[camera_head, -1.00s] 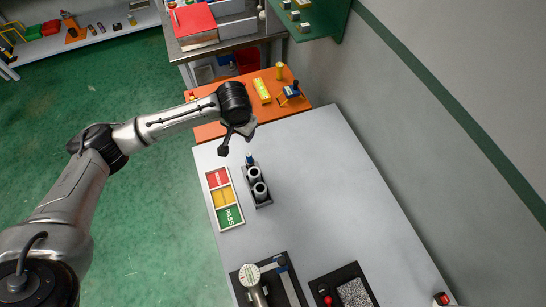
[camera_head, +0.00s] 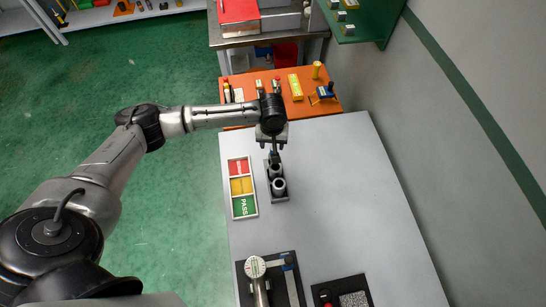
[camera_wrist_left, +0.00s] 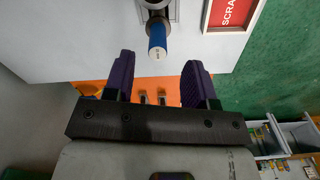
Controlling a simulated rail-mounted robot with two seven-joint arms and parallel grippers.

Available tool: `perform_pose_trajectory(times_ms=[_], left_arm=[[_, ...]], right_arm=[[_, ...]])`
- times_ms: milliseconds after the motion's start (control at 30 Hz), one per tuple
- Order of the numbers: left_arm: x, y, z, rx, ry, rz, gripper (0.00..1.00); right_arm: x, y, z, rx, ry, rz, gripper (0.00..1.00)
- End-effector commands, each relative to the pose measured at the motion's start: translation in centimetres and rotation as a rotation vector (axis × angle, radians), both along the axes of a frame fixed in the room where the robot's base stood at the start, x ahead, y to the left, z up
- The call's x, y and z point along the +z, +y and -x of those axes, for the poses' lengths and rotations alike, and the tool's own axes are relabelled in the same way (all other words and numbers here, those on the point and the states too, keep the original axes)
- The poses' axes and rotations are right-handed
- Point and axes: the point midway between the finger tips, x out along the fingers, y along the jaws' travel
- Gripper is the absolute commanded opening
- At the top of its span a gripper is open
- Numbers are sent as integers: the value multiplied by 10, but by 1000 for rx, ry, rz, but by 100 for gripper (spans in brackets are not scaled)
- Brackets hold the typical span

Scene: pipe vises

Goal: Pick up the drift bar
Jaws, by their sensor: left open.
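The drift bar seems to be the blue-ended rod (camera_wrist_left: 157,38) in the left wrist view, standing at one end of a dark holder. In the head view my gripper covers it. The dark holder (camera_head: 283,197) stands on the grey table and carries two grey ring-shaped parts (camera_head: 279,184). My left gripper (camera_head: 274,148) hangs over the far end of the holder. In the left wrist view its purple fingers (camera_wrist_left: 158,68) are open and empty, with the blue end ahead of the gap between them and apart from both. My right gripper is not in view.
A tray with red, yellow and green PASS fields (camera_head: 242,187) lies left of the holder. The table's right side is clear.

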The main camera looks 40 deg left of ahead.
Motion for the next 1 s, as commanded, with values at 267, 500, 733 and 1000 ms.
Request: perform_pose_trajectory(times_ms=[267, 500, 733, 1000], left_arm=[[-15, 0, 0, -2, 0, 0, 51], [-45, -2, -1, -2, 1, 0, 51], [-64, -2, -1, -2, 1, -1, 51], [-65, -2, -1, -3, 0, 0, 51]], right_arm=[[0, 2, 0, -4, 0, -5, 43], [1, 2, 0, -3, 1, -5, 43], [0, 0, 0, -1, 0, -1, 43], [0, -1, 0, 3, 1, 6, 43]])
